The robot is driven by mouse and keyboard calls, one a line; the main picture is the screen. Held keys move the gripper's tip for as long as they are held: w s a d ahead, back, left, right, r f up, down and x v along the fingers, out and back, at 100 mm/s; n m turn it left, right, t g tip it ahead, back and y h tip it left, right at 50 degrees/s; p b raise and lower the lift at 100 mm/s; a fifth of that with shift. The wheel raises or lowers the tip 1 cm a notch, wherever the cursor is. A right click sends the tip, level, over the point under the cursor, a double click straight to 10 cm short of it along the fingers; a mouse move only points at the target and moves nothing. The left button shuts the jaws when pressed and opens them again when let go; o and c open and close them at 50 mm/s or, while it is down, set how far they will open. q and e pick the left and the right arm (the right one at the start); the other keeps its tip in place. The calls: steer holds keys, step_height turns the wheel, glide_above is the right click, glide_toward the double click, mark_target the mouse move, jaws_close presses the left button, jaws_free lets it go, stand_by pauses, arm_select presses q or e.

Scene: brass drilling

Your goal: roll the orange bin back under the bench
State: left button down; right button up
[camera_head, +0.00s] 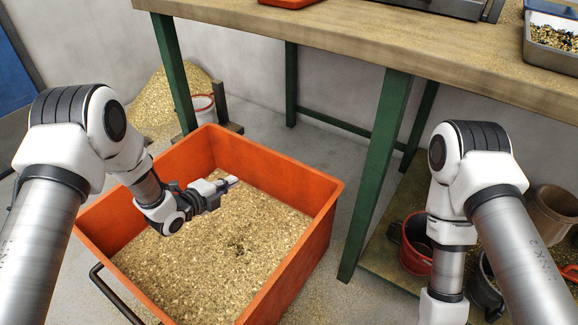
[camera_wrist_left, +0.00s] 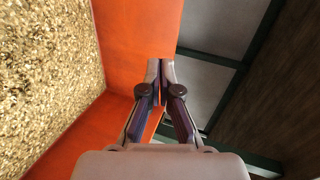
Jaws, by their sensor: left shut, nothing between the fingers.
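The orange bin (camera_head: 330,200) stands on the floor in front of the bench, with its far right corner close to the bench's green legs. It is filled with brass-coloured shavings (camera_head: 240,270), and a black handle (camera_head: 112,296) sits on its near left side. The bench (camera_head: 330,40) has a wooden top and green legs. My left gripper (camera_head: 234,181) is over the bin, shut and empty. In the left wrist view its closed fingers (camera_wrist_left: 160,66) show against the orange bin wall (camera_wrist_left: 130,35). My right arm comes in at the right, and its gripper is out of the picture.
A shavings heap (camera_head: 160,105) and a white bucket with a red rim (camera_head: 203,106) are behind the bin. Under the bench at right, a low wooden board (camera_head: 385,258) holds a red pot (camera_head: 414,250) and other pots. A tray of coloured bits (camera_head: 553,40) stands on the bench.

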arm_select(q)
steer(key=w+d, duration=0.1)
steer(key=w, duration=0.1)
steer(key=b, duration=0.7)
glide_toward(270, 155)
steer(key=shift+m, duration=0.4)
steer(key=x, duration=0.3)
steer(key=f+x, duration=0.1)
steer(key=x, duration=0.2)
steer(key=shift+s, duration=0.2)
steer(key=shift+w+d+r, duration=0.2)
steer(key=shift+w+d, duration=0.1)
steer(key=shift+w, duration=0.2)
arm_select(e)
step_height(270, 155, down, 8)
steer(key=shift+w+d, duration=0.25)
arm_select(q)
steer(key=shift+r, duration=0.1)
arm_select(e)
steer(key=shift+r, duration=0.15)
